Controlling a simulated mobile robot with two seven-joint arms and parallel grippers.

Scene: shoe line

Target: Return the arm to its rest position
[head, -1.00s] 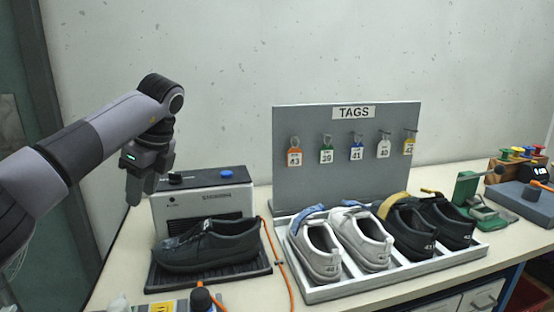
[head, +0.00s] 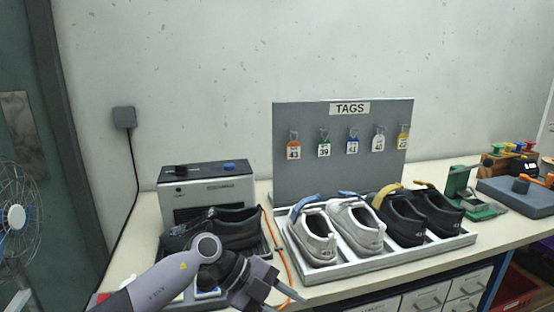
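My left arm comes in from the bottom left, and its grey gripper (head: 288,302) is low at the bottom edge, in front of the bench's shoe area. Its fingers look apart with nothing between them, though the lower one is partly cut off by the frame edge. The arm's wrist hides part of the dark shoe (head: 235,228) and of the dark mat under it. My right gripper is not in view.
A grey and white machine (head: 208,190) stands behind the dark shoe. A white tray (head: 400,262) holds two white and two black shoes. A TAGS board (head: 335,175) with several hanging tags stands behind it. An orange cable (head: 283,262) runs by the tray. A fan (head: 15,215) is at far left.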

